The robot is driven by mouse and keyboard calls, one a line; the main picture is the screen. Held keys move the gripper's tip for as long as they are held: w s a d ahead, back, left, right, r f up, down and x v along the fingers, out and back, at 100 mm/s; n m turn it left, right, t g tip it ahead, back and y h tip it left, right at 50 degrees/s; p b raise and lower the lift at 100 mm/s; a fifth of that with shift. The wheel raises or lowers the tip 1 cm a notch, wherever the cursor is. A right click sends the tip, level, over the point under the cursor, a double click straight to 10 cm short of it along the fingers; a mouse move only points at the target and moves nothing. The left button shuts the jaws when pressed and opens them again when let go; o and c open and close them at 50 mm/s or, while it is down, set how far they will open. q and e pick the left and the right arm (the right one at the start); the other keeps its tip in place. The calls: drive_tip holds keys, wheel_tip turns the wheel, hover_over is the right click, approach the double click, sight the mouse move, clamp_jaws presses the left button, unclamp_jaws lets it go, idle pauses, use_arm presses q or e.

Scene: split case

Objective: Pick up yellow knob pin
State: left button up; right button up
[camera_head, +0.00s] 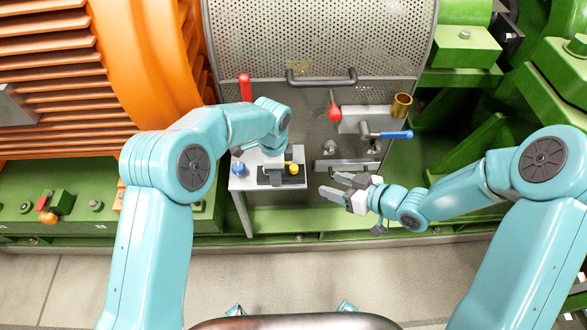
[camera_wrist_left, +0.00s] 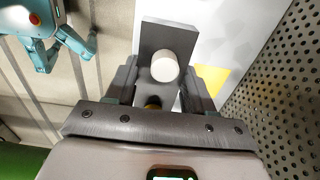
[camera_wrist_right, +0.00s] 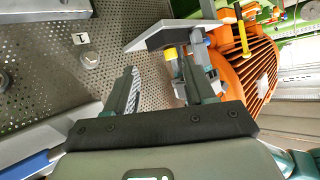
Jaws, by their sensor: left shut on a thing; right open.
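The yellow knob pin shows in the head view as a small yellow knob (camera_head: 294,169) beside a dark plate at the right of a small light-grey table (camera_head: 240,183). My left gripper (camera_head: 274,168) reaches down over this table from above. A dark plate with a white round peg (camera_wrist_left: 164,67) lies just beyond. My right gripper (camera_head: 345,190) is open and empty, to the right of the table. In the right wrist view a yellow piece (camera_wrist_right: 170,53) shows near the left gripper.
A blue knob pin (camera_head: 238,169) stands at the table's left. Behind are a perforated metal panel (camera_head: 330,35) with a black handle (camera_head: 322,83), red-handled tools (camera_head: 335,112), a blue-handled tool (camera_head: 396,135) and a brass cup (camera_head: 402,105). Open floor lies in front.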

wheel_tip(320, 180, up, 3)
drive_tip(key=n+y, duration=0.1)
drive_tip(key=n, duration=0.1)
approach(296, 168)
drive_tip(key=x, duration=0.4)
drive_tip(key=shift+n+y, duration=0.3)
drive_tip(key=x, duration=0.5)
drive_tip(key=shift+f, duration=0.15)
clamp_jaws()
